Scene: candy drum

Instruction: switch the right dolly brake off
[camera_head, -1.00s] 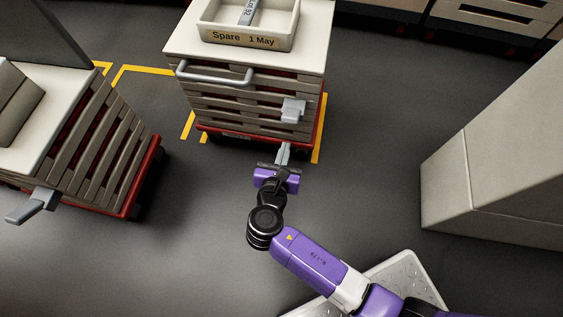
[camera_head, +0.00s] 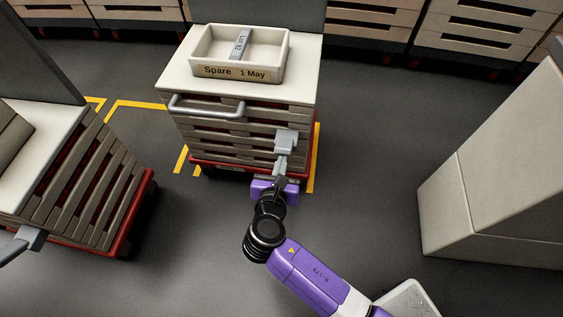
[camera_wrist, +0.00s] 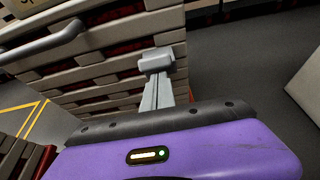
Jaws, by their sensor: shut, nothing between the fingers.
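The right dolly (camera_head: 222,142) stands in the middle of the head view, a slatted crate body on a red base with a white top. Its brake is a grey lever with a block-like end (camera_head: 287,138) at the right of its front face; the block also shows in the wrist view (camera_wrist: 156,61). My gripper (camera_head: 281,162) is shut and empty, just below the block and in front of the slats. In the wrist view its grey fingers (camera_wrist: 157,92) point up at the block's underside and overlap it. I cannot tell whether they touch.
The left dolly (camera_head: 85,185) has a grey lever (camera_head: 28,238) sticking out. A pale block (camera_head: 490,185) stands right; floor between is clear.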

